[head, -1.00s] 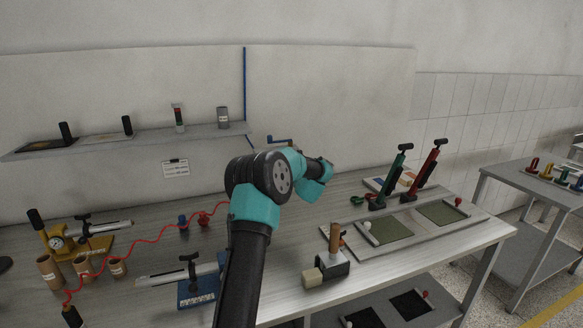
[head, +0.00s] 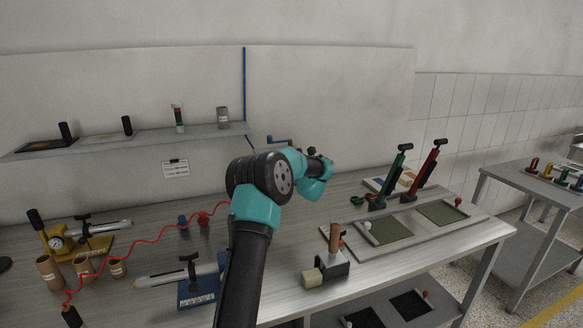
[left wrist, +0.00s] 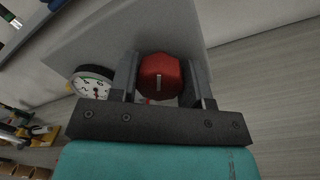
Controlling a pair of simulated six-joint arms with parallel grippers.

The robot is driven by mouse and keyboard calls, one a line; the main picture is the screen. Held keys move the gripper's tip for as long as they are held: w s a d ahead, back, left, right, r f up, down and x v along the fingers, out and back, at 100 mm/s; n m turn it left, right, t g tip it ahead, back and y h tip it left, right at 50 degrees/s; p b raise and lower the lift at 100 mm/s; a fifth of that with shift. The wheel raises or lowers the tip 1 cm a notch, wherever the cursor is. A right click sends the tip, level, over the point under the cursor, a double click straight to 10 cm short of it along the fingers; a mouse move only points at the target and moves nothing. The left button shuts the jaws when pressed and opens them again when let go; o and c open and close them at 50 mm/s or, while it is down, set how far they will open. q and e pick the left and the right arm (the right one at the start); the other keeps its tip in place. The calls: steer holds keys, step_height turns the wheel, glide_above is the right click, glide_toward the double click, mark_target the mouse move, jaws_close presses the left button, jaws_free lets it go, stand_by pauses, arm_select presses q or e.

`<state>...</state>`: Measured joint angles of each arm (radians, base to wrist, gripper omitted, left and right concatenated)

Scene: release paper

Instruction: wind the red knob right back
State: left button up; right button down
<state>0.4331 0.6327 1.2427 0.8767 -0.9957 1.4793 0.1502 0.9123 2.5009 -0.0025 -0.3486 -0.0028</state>
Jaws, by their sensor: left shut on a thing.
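The red knob (left wrist: 160,76) shows in the left wrist view, with a short pale mark on its face that stands roughly upright in the picture. It sits on a grey panel (left wrist: 105,35). My left gripper (left wrist: 165,90) is shut on the knob, with one dark finger on each side of it. A round white dial gauge (left wrist: 92,84) is to the left of the fingers. In the head view my left arm hides the knob and the gripper's fingertips. My right gripper is in neither view.
On the bench, a wooden-handled tool on a dark block (head: 333,254) stands right of my arm. Green (head: 391,176) and red (head: 427,166) hand pumps stand further right. A gold gauge stand (head: 78,236) and a red coiled cord (head: 150,240) lie left.

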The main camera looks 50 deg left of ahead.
arm_select(q)
steer(key=shift+n, duration=0.3)
steer(key=o, duration=0.9)
steer(key=v, duration=1.7)
steer(key=shift+s+d, duration=0.15)
steer(key=shift+d, duration=0.05)
